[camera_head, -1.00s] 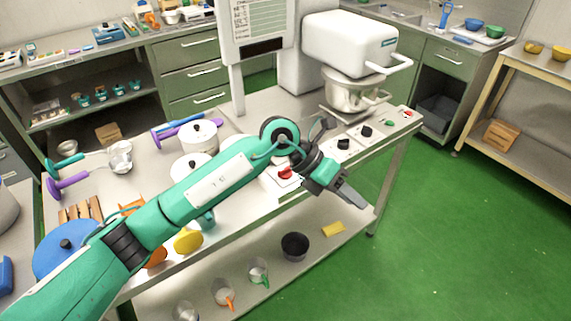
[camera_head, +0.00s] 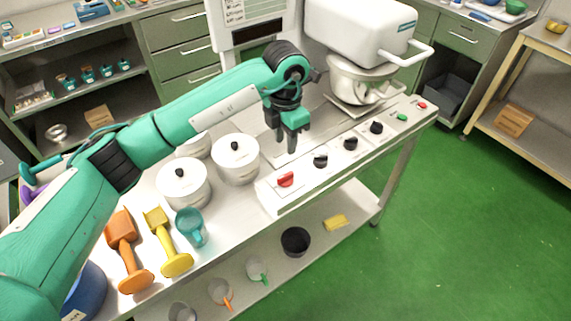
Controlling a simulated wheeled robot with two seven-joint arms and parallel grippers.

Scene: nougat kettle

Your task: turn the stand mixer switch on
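The white stand mixer (camera_head: 350,35) stands at the back right of the steel table, with its metal bowl (camera_head: 358,82) under the head. A pale control strip along the table's front edge carries a red knob (camera_head: 285,180), black knobs (camera_head: 320,161), a green button (camera_head: 402,117) and a red button (camera_head: 422,105). The green and red buttons are nearest the mixer. Which control is the mixer switch is not marked legibly. My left gripper (camera_head: 290,145) points down above the table, behind the red knob and apart from it. Its finger gap is unclear. My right gripper is out of view.
Two lidded white pots (camera_head: 235,160) (camera_head: 184,184) stand left of the strip, with a teal cup (camera_head: 191,228), an orange scoop (camera_head: 125,250) and a yellow scoop (camera_head: 168,243) nearby. A board on a post (camera_head: 245,25) rises behind my arm. The floor right of the table is clear.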

